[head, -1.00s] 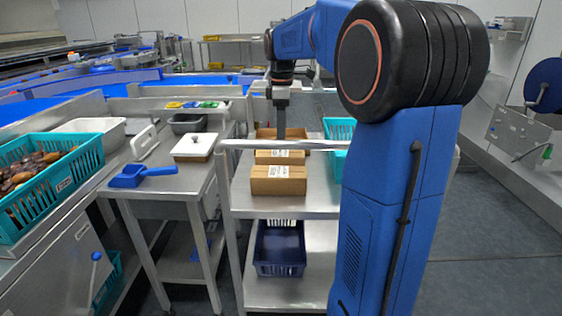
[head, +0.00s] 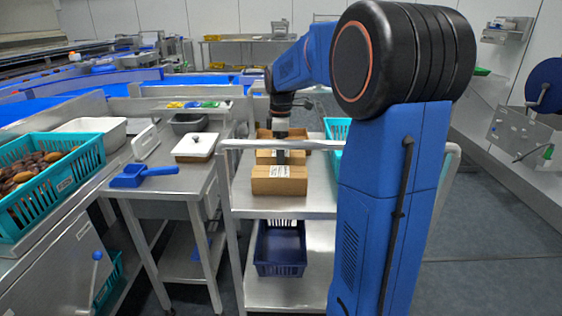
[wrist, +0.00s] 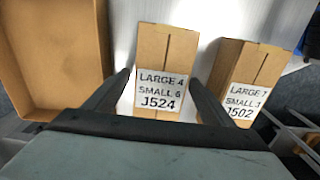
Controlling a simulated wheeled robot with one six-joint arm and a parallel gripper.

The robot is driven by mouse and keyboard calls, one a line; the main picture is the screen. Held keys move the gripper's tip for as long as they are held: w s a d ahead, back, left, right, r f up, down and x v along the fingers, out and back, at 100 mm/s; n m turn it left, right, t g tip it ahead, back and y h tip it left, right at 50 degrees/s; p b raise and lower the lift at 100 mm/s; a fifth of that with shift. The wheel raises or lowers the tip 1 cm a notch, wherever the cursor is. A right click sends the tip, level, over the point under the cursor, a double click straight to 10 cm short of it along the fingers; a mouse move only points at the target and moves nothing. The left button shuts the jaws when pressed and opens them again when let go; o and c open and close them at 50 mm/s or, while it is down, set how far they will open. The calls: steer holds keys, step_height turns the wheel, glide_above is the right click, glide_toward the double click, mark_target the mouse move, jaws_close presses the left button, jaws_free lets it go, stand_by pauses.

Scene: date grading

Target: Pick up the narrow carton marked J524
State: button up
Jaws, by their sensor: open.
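The narrow carton marked J524 (wrist: 165,55) is brown cardboard with a white label reading "LARGE 4 SMALL 6 J524". In the wrist view it stands in the upper middle, between the two fingers of my gripper (wrist: 160,90). The fingers are apart, one to each side of its label end; I cannot tell if they touch it. A similar carton marked J502 (wrist: 240,75) stands to its right. In the head view my gripper (head: 281,158) points down over the cartons on the cart, hiding part of the rear one. The front carton (head: 279,186) shows its label.
An open brown box (wrist: 55,55) lies left of J524 in the wrist view. In the head view the cartons stand on a steel cart (head: 318,200) with a front rail. A teal basket (head: 337,130) is to their right and a blue crate (head: 280,262) is below.

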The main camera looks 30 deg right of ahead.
steer(key=c, duration=1.4)
steer(key=shift+o, duration=0.2)
